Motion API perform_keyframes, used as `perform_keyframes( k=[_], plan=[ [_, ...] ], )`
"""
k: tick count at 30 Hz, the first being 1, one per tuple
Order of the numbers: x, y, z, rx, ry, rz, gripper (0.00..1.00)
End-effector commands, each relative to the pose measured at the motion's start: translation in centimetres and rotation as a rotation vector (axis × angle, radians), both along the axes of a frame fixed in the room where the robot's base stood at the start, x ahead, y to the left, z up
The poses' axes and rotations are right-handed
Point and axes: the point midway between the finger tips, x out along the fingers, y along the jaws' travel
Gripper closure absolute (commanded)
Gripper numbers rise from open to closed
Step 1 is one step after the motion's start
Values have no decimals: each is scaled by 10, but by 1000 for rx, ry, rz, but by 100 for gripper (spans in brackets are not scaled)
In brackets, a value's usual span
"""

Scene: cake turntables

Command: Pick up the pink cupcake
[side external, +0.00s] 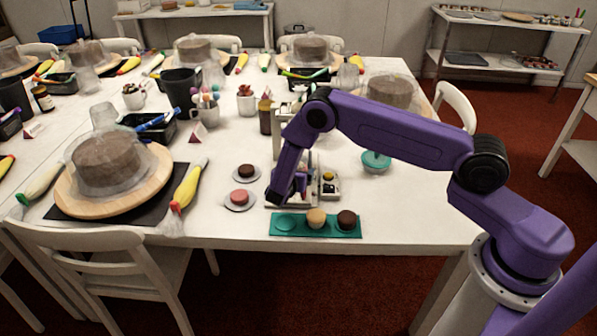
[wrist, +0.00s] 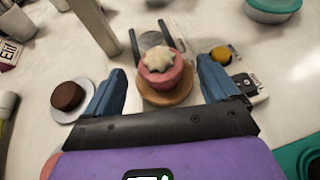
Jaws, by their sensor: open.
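In the wrist view, a pink cupcake (wrist: 162,77) with a cream-coloured swirl on top sits on a round tan base (wrist: 166,98). My gripper (wrist: 161,76) is open, with its blue fingers on the left and right of this cupcake and a visible gap on each side. In the side external view, my gripper (side external: 286,196) is low over the small white device (side external: 272,204) and hides the cupcake there. Another pink cake (side external: 240,197), without visible topping, sits on a white plate left of my gripper.
A dark brown cake (side external: 246,171) sits on a plate (wrist: 53,112) to the left. A green tray (side external: 300,232) at the front edge holds a tan cupcake (side external: 316,218) and a dark one (side external: 347,220). A teal-lidded bowl (side external: 376,161) stands to the right.

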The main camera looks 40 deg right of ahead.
Motion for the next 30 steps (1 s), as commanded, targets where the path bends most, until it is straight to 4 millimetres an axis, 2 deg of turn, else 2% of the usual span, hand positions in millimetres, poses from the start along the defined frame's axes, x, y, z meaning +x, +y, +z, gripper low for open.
perform_keyframes(
  k=[3,7,16,21,22,23,24,30],
  plan=[
    [8,-15,-8,-1,0,-3,12],
    [15,-24,-13,1,-1,-2,12],
    [17,-27,-14,0,0,0,12],
    [17,-27,-14,1,-1,0,67],
    [17,-27,-14,1,-1,0,72],
    [17,-27,-14,1,-1,0,72],
    [17,-26,-14,0,-1,0,77],
    [17,-26,-13,0,-1,0,77]
  ],
)
